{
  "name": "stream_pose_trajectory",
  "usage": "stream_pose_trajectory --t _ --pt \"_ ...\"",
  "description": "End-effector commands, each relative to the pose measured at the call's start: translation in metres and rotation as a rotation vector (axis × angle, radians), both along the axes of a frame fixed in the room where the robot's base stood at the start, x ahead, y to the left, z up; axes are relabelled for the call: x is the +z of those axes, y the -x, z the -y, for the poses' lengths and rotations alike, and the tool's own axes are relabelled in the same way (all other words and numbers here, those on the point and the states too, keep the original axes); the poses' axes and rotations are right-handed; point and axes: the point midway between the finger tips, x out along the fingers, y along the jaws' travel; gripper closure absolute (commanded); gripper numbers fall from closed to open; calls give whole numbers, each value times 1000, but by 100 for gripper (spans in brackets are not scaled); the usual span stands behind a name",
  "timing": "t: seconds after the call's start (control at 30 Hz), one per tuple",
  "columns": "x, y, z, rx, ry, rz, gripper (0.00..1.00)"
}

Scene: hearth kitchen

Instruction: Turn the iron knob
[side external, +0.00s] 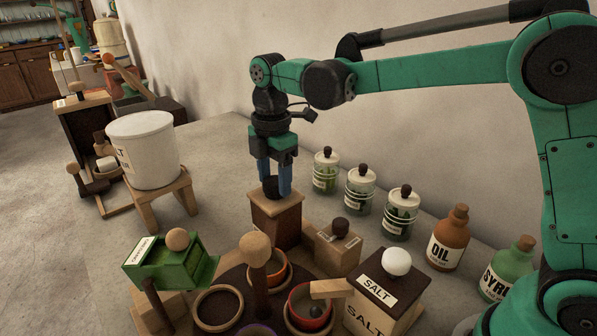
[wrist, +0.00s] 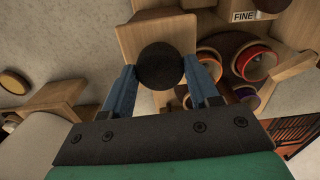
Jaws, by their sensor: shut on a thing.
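The iron knob (side external: 270,187) is a dark round knob on top of a wooden post (side external: 274,220) in the side external view. In the wrist view the iron knob (wrist: 160,66) shows as a black disc over the square wooden top (wrist: 135,38). My gripper (side external: 275,180) points straight down over the post, its blue fingers on either side of the knob. In the wrist view my gripper (wrist: 160,75) is shut on the knob, with a finger against its left and right sides. Whether the knob has turned cannot be told.
A salt box (side external: 376,300) with a white knob, a green box (side external: 165,262) and orange-lined bowls stand in front of the post. A white bucket (side external: 143,150) stands on a stool at left. Lidded glass jars (side external: 359,190) and an oil bottle (side external: 447,238) line the wall side.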

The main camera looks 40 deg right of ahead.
Motion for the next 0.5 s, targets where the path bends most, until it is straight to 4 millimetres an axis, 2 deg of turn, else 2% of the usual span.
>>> stream_pose_trajectory --t 0.27,0.5 --pt "0 0 0 -70 0 -1 99" --pt "0 0 0 -240 0 -2 99"
